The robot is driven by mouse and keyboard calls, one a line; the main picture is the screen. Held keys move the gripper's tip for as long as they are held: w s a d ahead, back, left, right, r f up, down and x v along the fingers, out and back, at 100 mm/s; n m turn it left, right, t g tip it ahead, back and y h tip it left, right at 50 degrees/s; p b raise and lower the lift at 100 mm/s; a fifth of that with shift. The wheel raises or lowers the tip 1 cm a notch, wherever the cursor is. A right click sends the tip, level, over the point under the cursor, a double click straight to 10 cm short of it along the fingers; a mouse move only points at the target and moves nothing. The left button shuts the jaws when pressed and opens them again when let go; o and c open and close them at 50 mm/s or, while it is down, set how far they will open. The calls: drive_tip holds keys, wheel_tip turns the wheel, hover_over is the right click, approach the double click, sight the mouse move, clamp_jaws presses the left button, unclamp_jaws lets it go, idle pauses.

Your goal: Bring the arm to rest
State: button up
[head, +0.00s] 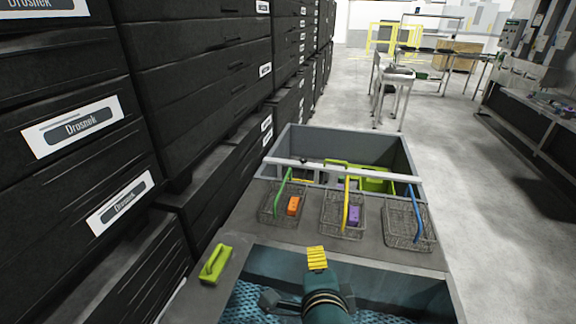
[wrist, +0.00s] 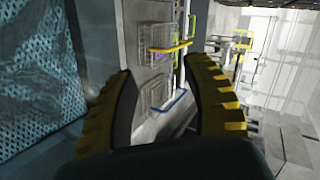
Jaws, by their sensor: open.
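My gripper (head: 317,258) has yellow ribbed fingers and hangs over the front edge of the grey shelf, above the near teal basin, in the head view. In the wrist view my gripper (wrist: 158,68) shows its two fingers spread apart with nothing held between them. My arm comes in from the bottom of the head view. Beyond the gripper, a wire basket with a green handle (head: 270,216) holds an orange block (head: 293,205). A yellow-handled basket (head: 335,226) holds a purple block (head: 354,215). A blue-handled basket (head: 402,236) looks empty.
A lime-green handled tool (head: 215,265) lies left of the near basin (head: 400,290). A grey bin (head: 400,158) with a green item stands behind the baskets. Black stacked crates (head: 195,80) wall the left side. Open floor (head: 465,180) lies to the right.

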drive_tip(key=s+r+n+t, duration=0.55)
drive_tip(key=r+n, duration=0.25)
drive_tip(key=r, duration=0.4)
drive_tip(key=s+r+n+t, duration=0.5)
drive_tip(key=s+r+n, duration=0.3)
drive_tip(key=r, duration=0.5)
wheel_tip(320, 180, up, 29)
drive_tip(key=w+p, duration=0.1)
drive_tip(key=p, duration=2.9)
drive_tip(key=shift+d+r, duration=0.15)
drive_tip(key=shift+d, duration=0.25)
